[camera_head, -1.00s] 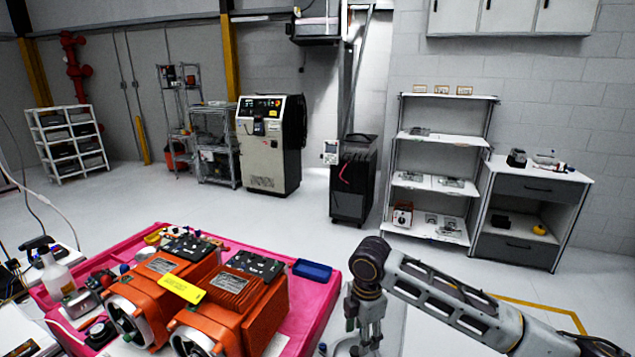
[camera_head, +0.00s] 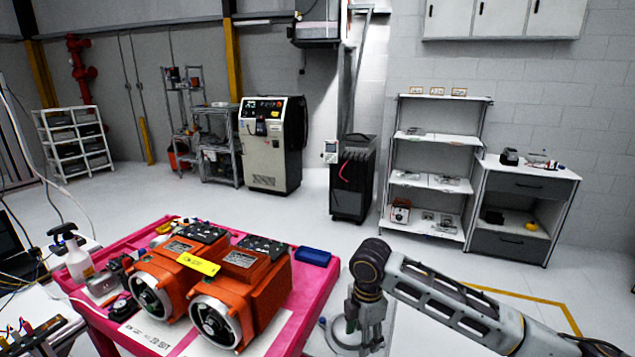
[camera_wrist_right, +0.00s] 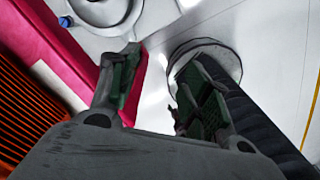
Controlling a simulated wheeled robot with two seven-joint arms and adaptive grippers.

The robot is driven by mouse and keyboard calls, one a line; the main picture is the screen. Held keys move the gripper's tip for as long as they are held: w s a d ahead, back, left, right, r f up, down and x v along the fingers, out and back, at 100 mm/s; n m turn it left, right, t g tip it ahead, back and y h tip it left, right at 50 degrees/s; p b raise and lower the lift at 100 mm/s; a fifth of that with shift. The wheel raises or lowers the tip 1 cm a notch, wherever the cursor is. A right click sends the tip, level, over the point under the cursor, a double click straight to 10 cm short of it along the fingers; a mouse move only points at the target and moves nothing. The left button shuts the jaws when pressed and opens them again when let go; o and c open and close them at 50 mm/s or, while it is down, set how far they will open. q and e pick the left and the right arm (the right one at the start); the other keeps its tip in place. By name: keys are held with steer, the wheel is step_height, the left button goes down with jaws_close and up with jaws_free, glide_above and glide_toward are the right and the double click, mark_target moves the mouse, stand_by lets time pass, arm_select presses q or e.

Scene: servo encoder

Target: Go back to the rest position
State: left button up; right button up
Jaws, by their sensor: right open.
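My right arm reaches in from the lower right in the head view, and its gripper (camera_head: 367,338) hangs downward just right of the pink table (camera_head: 318,290). In the right wrist view the right gripper (camera_wrist_right: 155,95) has its two fingers apart, with only floor between them. It holds nothing. Two orange servo motors (camera_head: 240,300) with a yellow label (camera_head: 198,264) sit on the pink table, to the left of the gripper and apart from it. My left gripper is not in view.
A blue tray (camera_head: 313,256) lies at the table's right corner. A spray bottle (camera_head: 72,255) stands at the left. White shelves (camera_head: 433,187), a drawer cabinet (camera_head: 522,243) and a machine (camera_head: 268,145) stand at the back. The floor between is clear.

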steer(key=s+a+f+m+t+y, duration=0.2)
steer(key=s+a+f+m+y, duration=0.2)
steer(key=s+a+f+m, duration=0.4)
steer(key=s+d+f+m+t+h, duration=0.1)
steer(key=s+d+f+m+h, duration=0.1)
steer(key=s+d+m, duration=0.6)
steer(key=s+d+f+m+h, duration=0.25)
steer(key=s+d+m, duration=0.2)
steer(key=d, duration=0.75)
step_height(320, 180, down, 33)
steer(key=s+g, duration=0.1)
steer(key=s, duration=0.2)
steer(key=s+d+f, duration=0.1)
steer(key=s+f, duration=0.9)
steer(key=s, duration=0.1)
steer(key=s+d+f+g, duration=0.1)
steer(key=s+d+f, duration=0.1)
steer(key=s+f, duration=0.7)
steer(key=shift+s+d+f, duration=0.3)
steer(key=shift+s+f, duration=0.1)
steer(key=shift+s, duration=0.55)
